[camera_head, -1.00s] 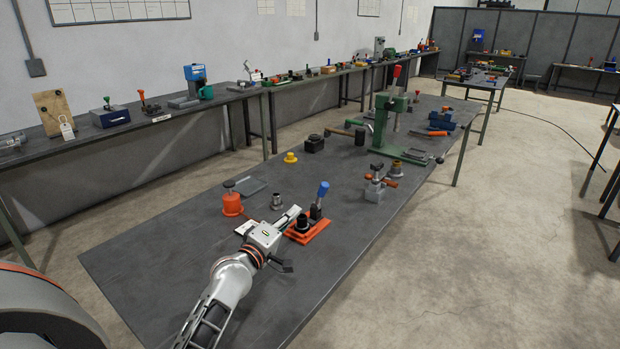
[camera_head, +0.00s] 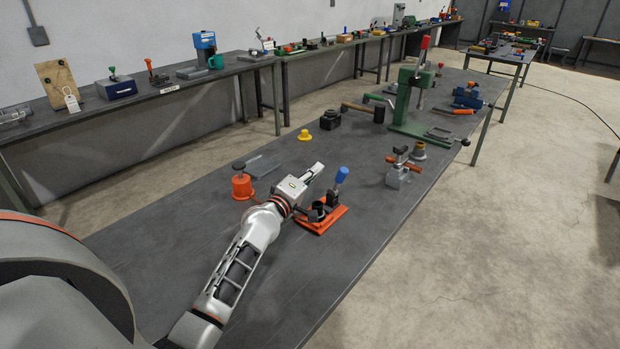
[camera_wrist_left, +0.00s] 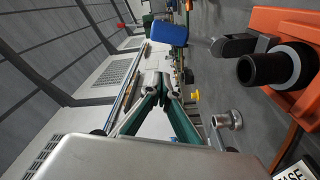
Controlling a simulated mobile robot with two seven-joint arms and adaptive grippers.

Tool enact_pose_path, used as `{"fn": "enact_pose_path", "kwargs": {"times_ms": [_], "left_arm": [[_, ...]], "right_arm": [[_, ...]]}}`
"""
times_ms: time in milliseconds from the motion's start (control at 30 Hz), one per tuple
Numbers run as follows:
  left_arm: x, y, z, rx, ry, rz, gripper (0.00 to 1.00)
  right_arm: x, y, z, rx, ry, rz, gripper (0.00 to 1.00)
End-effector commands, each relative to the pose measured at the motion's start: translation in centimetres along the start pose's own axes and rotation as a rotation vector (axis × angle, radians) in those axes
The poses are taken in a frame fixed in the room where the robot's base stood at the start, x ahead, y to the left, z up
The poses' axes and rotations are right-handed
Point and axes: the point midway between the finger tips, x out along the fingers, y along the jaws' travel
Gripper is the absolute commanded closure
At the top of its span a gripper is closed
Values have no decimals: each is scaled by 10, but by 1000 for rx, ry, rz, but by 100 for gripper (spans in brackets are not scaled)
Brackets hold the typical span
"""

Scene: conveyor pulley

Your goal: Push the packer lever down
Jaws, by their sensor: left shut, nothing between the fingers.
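The packer (camera_head: 322,219) has an orange base with a black cup and a black lever arm. Its lever ends in a blue knob (camera_head: 342,174), which stands raised. My left gripper (camera_head: 317,169) is shut and empty, just left of the blue knob and apart from it. In the left wrist view the closed fingertips (camera_wrist_left: 165,88) show below the blue knob (camera_wrist_left: 167,33), with the black cup (camera_wrist_left: 262,69) and orange base (camera_wrist_left: 285,25) to the right. My wrist hides part of the base in the head view. My right gripper is not in view.
An orange-red pot (camera_head: 242,186) stands left of my wrist. A grey clamp with an orange handle (camera_head: 404,165) is to the right. A green press (camera_head: 405,100) and a yellow part (camera_head: 305,135) are farther back. The bench front is clear.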

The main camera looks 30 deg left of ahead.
Motion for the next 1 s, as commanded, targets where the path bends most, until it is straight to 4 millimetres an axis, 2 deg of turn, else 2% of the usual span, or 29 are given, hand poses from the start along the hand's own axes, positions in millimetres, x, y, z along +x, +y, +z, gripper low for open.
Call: {"fn": "enact_pose_path", "kwargs": {"times_ms": [100, 233, 333, 533, 1000], "left_arm": [[23, 1, -1, 0, 1, 1, 100], [43, 0, -1, 1, 1, 1, 100], [36, 0, 16, -4, -2, -1, 100], [30, 0, 33, -1, 0, -1, 100], [28, 0, 38, 1, 0, 0, 100]], "right_arm": [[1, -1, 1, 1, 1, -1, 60], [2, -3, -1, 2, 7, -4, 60], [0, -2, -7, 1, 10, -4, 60], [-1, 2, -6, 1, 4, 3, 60], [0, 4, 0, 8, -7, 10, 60]]}}
